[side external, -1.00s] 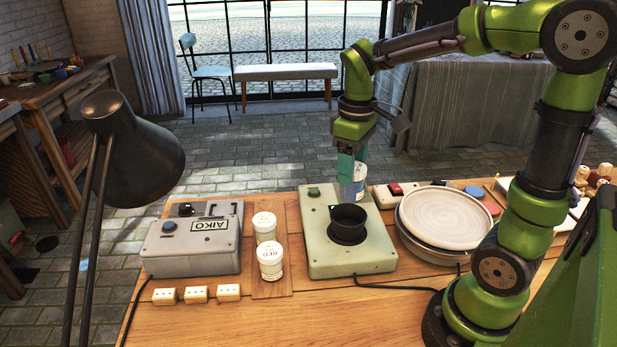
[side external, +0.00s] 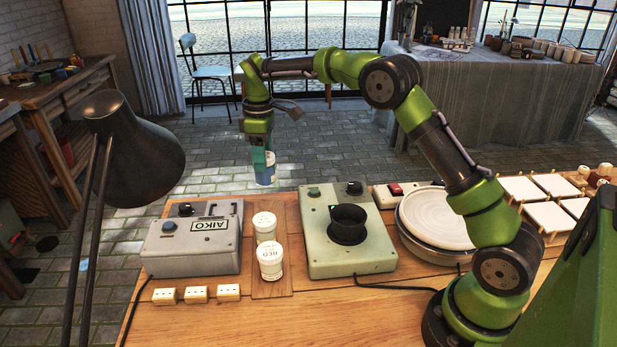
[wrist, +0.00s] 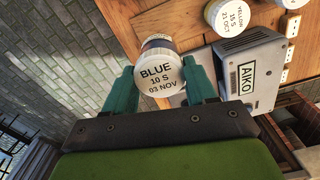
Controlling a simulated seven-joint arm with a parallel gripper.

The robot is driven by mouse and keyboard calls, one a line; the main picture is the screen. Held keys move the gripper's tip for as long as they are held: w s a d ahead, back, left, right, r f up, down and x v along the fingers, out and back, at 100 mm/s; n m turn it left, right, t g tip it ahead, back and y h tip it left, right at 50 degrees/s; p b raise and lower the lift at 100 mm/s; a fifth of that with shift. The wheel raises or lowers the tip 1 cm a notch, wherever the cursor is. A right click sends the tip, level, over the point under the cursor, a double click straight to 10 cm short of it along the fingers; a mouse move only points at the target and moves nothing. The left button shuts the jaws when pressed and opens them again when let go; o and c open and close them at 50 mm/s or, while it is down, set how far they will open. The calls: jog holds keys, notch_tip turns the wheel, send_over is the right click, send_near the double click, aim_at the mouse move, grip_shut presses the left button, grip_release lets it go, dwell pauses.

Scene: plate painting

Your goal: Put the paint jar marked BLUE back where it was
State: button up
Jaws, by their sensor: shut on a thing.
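The paint jar marked BLUE (wrist: 158,74) is held between the teal fingers of my gripper (side external: 263,160). Its white lid reads "BLUE 10 S 03 NOV" and faces the wrist camera. In the side view the blue jar (side external: 266,174) hangs upright in the air, above and behind the far end of a wooden board (side external: 270,289). Two white-lidded jars stand on the board: the near one is marked RED (side external: 271,263), and the yellow jar (wrist: 231,15) stands behind it. The board's far end is bare.
A grey AIKO box (side external: 190,247) stands left of the board. A stack of plates (side external: 435,218) is farther right. A lamp (side external: 130,150) rises at the front left. Several small cream blocks (side external: 197,294) lie in front.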

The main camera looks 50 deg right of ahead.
notch_tip(320, 180, down, 10)
jog(key=shift+r, duration=0.25)
dwell(0.4)
jog(key=shift+f, duration=0.15)
jog(key=o, duration=1.2)
